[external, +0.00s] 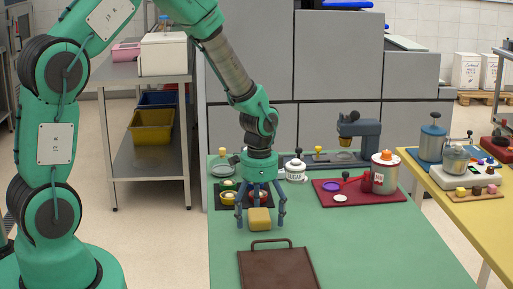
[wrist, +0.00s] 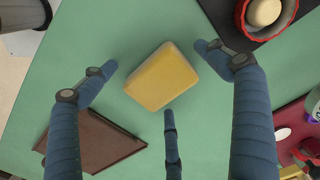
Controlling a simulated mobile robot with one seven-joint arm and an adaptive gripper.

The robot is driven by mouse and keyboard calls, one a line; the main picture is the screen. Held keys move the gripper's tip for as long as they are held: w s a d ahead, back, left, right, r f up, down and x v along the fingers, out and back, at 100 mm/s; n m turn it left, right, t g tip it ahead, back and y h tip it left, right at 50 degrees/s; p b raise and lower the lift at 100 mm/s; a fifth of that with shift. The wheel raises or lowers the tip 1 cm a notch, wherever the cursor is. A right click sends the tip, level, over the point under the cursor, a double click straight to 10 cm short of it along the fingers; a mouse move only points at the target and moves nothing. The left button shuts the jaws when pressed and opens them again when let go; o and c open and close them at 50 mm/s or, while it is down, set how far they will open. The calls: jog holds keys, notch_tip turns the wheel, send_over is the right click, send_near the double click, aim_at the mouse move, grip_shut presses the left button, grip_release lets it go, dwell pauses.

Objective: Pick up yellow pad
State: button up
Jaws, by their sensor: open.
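The yellow pad (external: 260,219) is a small rounded block on the green table (external: 360,240). In the wrist view the yellow pad (wrist: 162,77) lies between my fingers, tilted in the picture. My gripper (external: 260,220) points down over the pad, with its blue fingers spread around it. In the wrist view my gripper (wrist: 155,85) is open, with two fingers on either side of the pad and a third below it. I see gaps between the fingers and the pad, and nothing is held.
A brown tray (external: 277,267) lies in front of the pad. A black mat (external: 232,205) with small bowls is just behind my gripper. A red mat (external: 336,201) with a white canister (external: 385,175) is to the right. The table's right front is clear.

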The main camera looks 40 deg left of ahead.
aim_at(259, 213)
dwell(0.4)
jog(key=c, duration=1.3)
jog(key=shift+r, duration=0.15)
jog(key=shift+r+p, duration=0.3)
jog(key=shift+r, duration=0.25)
notch_tip(259, 213, up, 2)
jog(key=shift+r+p, duration=0.15)
jog(key=shift+p, duration=0.25)
jog(key=s+p, duration=0.1)
jog(key=s, duration=0.4)
jog(key=s+a+r, duration=0.1)
jog(key=s, duration=0.4)
jog(key=s+a+p, duration=0.1)
jog(key=s, duration=0.5)
jog(key=shift+r+p, duration=0.2)
jog(key=shift+p, duration=0.1)
